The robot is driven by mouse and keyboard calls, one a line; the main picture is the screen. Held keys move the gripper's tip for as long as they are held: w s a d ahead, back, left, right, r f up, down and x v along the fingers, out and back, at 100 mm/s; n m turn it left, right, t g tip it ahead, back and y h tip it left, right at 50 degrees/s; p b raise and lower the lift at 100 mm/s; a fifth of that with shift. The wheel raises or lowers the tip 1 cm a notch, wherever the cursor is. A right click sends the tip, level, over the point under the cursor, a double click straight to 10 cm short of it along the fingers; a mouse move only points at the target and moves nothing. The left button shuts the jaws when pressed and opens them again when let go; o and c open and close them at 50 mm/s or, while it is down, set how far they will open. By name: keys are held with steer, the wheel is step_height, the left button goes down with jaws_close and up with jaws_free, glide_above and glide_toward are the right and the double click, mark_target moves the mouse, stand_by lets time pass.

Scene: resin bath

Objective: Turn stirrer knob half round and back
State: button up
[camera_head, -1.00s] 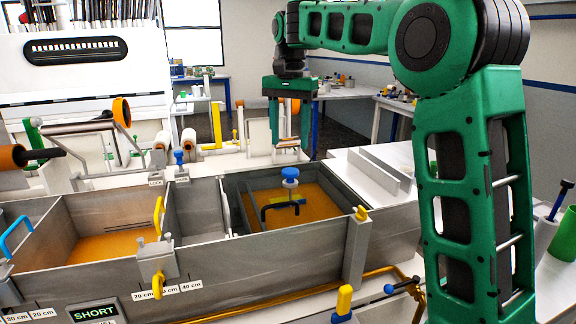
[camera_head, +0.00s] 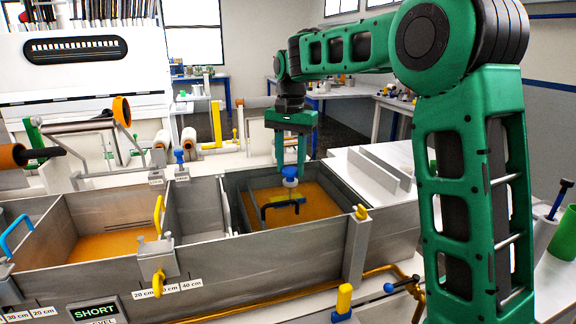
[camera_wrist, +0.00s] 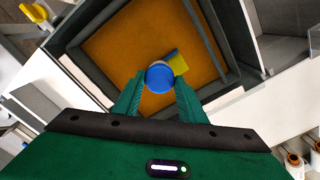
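The stirrer knob (camera_head: 289,172) is a round blue knob on a pale stem above the right-hand bath compartment. In the wrist view the knob (camera_wrist: 159,78) sits between the two green fingertips. My gripper (camera_head: 291,166) points down at the knob with its fingers apart, one on each side. In the wrist view my gripper (camera_wrist: 160,84) shows slim gaps beside the knob, so it looks open; whether a finger touches the knob is hard to tell. A black handle (camera_head: 283,205) and a yellow piece (camera_wrist: 179,63) lie close to the knob.
The grey metal bath wall (camera_head: 260,255) surrounds the compartments of orange resin. A yellow clip (camera_head: 361,212) stands on the right rim. A yellow handle (camera_head: 158,215) and a clamp (camera_head: 157,258) are on the left compartment. Upright grey plates (camera_head: 380,168) stand at right.

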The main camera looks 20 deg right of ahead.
steer(key=c, duration=0.4)
